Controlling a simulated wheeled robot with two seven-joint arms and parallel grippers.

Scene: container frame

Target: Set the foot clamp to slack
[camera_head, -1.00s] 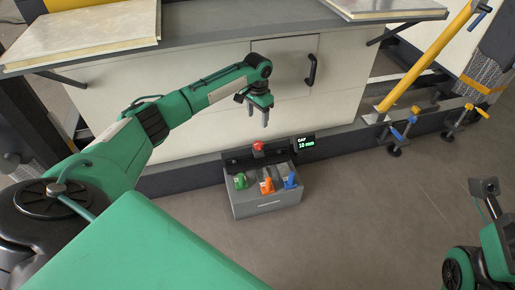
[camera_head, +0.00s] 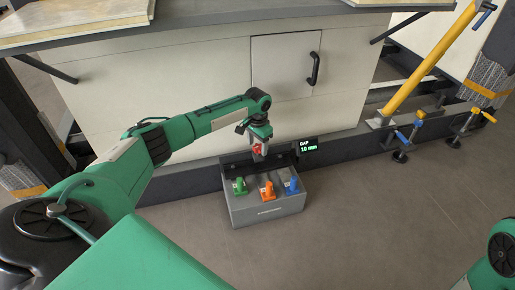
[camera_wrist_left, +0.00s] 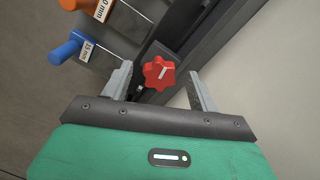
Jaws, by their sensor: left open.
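A red lobed knob (camera_head: 256,149) sits at the dark rail behind a grey box; I take it as the foot clamp's knob. It also shows in the left wrist view (camera_wrist_left: 158,73), with a white line on its face. My left gripper (camera_head: 259,146) is over the knob and partly hides it. In the left wrist view the open fingers (camera_wrist_left: 160,75) stand on either side of the knob, with gaps to both. A small display (camera_head: 307,146) beside it reads GAP and a value in mm, too small to be sure of. My right gripper is out of view.
The grey box (camera_head: 268,212) in front holds green (camera_head: 239,186), orange (camera_head: 267,190) and blue (camera_head: 291,186) handled pieces. A cream cabinet wall (camera_head: 190,90) stands behind. Yellow (camera_head: 435,60) and blue (camera_head: 404,140) clamp parts stand at right. The floor in front is clear.

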